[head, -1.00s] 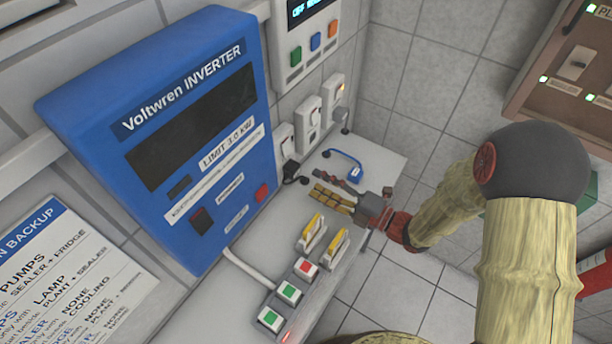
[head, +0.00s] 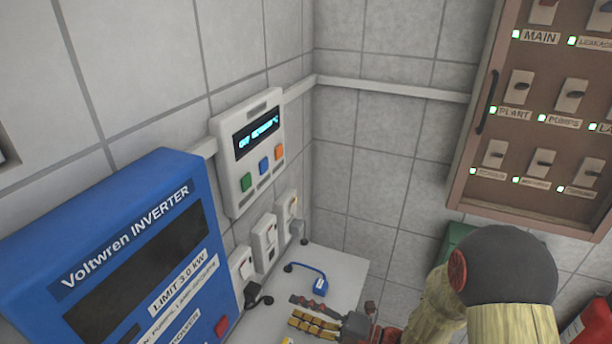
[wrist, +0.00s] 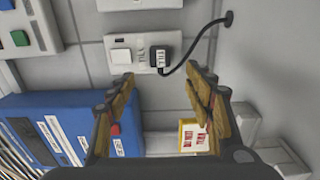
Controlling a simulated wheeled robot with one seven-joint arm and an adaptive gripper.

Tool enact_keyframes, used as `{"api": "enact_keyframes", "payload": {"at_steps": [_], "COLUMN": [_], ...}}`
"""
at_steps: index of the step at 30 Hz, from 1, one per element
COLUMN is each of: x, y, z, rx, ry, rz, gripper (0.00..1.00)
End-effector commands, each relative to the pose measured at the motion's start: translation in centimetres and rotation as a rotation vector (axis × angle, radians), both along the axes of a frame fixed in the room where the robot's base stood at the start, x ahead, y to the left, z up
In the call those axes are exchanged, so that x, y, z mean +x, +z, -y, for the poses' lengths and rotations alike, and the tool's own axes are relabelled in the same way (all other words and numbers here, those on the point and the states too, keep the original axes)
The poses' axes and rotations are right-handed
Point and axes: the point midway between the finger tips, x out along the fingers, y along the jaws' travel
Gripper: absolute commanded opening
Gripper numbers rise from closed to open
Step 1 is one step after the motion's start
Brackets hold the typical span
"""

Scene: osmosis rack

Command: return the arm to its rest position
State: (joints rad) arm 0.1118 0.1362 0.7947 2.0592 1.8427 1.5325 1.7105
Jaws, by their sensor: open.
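My gripper (head: 293,311) is at the bottom of the head view, above the white shelf (head: 343,268). Its jaws point left, toward the wall side. In the wrist view the gripper (wrist: 160,80) has its two wooden-looking fingers spread apart with nothing between them. My arm comes in from the lower right of the head view, bent at a dark round joint. Part of the arm and the lower shelf are cut off by the picture's bottom edge.
The blue inverter (head: 150,245) stands at the left, with a button panel (head: 250,150) on the wall beyond it. A short blue cable (head: 312,275) lies on the shelf. A black plug (wrist: 160,56) sits in a wall socket. A brown breaker cabinet (head: 545,120) is at right.

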Motion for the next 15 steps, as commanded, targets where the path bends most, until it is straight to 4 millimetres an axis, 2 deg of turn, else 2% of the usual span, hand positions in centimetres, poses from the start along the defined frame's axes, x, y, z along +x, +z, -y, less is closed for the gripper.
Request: {"api": "enact_keyframes", "payload": {"at_steps": [2, 5, 10, 13, 15], "x": [-0.5, -2.3, -8.2, -11.9, -14.0], "y": [0.8, 2.6, 6.1, 7.2, 7.5], "z": [-0.4, -1.2, -2.1, -1.1, 0.4], "rx": [-0.026, -0.113, -0.365, -0.532, -0.645], "ry": [0.031, 0.127, 0.419, 0.628, 0.780], "rz": [0.046, 0.190, 0.642, 0.969, 1.202], "gripper": [0.52, 0.52, 0.52, 0.52, 0.52]}}
